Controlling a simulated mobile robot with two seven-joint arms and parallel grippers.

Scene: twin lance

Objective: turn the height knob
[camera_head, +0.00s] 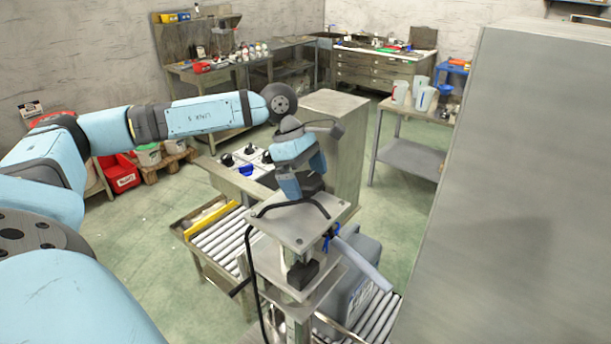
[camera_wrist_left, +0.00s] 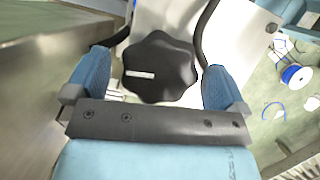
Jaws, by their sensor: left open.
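The height knob (camera_wrist_left: 160,68) is black and lobed, with a white mark on its face, and fills the middle of the left wrist view. My left gripper (camera_wrist_left: 156,72) is open, with one blue finger on each side of the knob. Gaps show between the fingers and the knob, so it looks unheld. In the head view my left gripper (camera_head: 303,186) points down above the metal plate (camera_head: 300,228) on top of a post. The dark knob (camera_head: 311,183) shows partly there, mostly hidden by the gripper. My right gripper is in neither view.
A roller conveyor (camera_head: 218,241) runs under the post, with a grey container (camera_head: 356,270) on it. A black cable (camera_head: 249,265) hangs beside the post. A tall metal cabinet (camera_head: 530,180) fills the right side.

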